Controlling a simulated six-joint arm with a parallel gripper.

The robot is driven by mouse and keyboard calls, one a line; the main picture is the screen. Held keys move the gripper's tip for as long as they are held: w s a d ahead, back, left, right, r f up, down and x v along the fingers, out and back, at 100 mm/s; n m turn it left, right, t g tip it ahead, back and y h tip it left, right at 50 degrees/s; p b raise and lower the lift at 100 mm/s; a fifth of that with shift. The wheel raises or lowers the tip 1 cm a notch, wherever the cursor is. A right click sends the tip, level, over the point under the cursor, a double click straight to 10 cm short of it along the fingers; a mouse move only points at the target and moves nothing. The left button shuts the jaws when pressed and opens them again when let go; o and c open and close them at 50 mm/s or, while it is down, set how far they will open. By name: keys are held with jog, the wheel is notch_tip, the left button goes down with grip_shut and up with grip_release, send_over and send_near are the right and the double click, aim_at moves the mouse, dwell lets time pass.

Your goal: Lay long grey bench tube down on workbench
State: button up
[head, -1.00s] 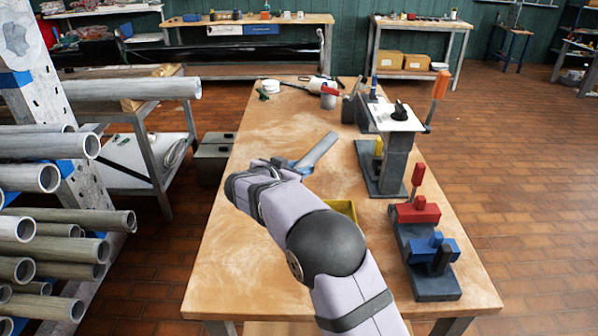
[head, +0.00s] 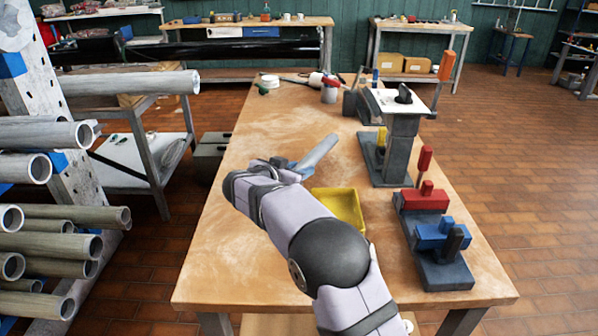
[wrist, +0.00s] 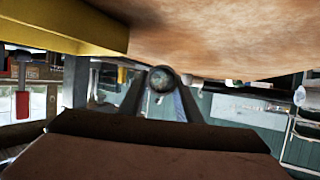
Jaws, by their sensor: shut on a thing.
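The grey tube (head: 318,151) shows in the head view as a short slanted length above the left middle of the workbench (head: 250,130). My gripper (head: 290,168) is shut on it, with the fingers partly hidden behind my wrist. In the wrist view, the round tube end (wrist: 162,80) sits between my two fingertips (wrist: 160,98). The bench top (wrist: 220,35) fills the upper part of that view, close to the tube. I cannot tell whether the tube touches the bench. Its full length is not visible.
A yellow tray (head: 345,204) lies just right of my gripper. A dark stand with a white top (head: 395,105) and red and blue clamps (head: 424,197) line the bench's right side. A tube rack (head: 60,185) stands at left. The bench's left front is clear.

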jog(key=shift+f+b, duration=1.75)
jog(key=shift+b, duration=0.45)
jog(key=shift+f, duration=0.1)
jog(key=o, duration=1.2)
jog(key=shift+o, duration=0.2)
jog(key=shift+f, duration=0.1)
jog(key=shift+s, duration=0.1)
jog(key=shift+b+v, duration=0.85)
jog(key=shift+v, duration=2.8)
